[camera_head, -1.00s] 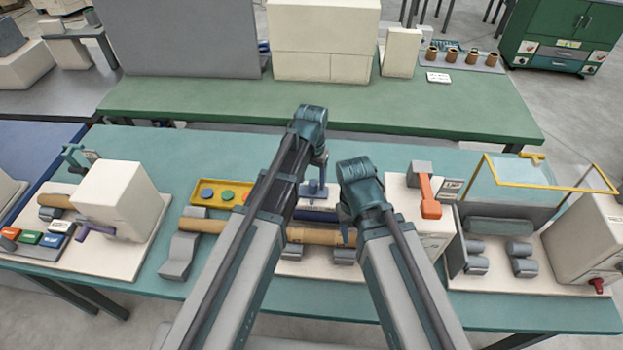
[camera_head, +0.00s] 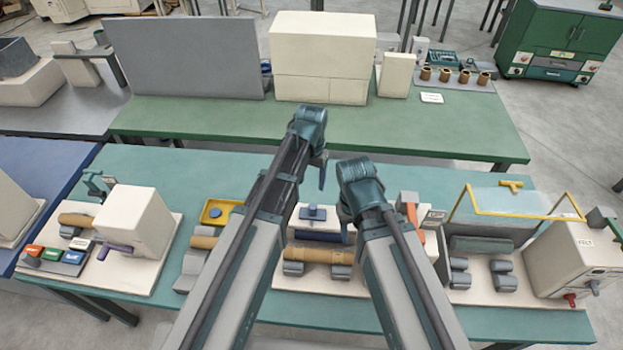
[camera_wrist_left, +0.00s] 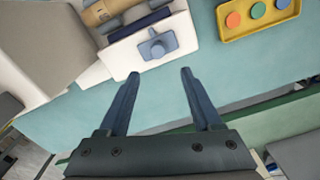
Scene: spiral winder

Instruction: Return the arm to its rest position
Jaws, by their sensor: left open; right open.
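My left gripper (camera_head: 322,170) hangs at the end of the left arm in the head view, above the teal bench (camera_head: 365,185). In the left wrist view its two fingers (camera_wrist_left: 160,88) are spread apart with nothing between them. Beyond the fingertips lies a white machine base with a blue knob block (camera_wrist_left: 158,44). My right gripper (camera_head: 346,232) is mostly hidden behind its own wrist in the head view, over the middle machine. A tan cardboard tube (camera_head: 318,256) lies on grey rollers of that machine, below and apart from the grippers.
A yellow tray (camera_head: 214,212) with coloured discs is partly behind my left arm. A white machine (camera_head: 135,222) with coloured buttons stands left. A machine with a yellow-framed guard (camera_head: 525,214) stands right. A green bench (camera_head: 410,130) with several brown tubes (camera_head: 464,78) is behind.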

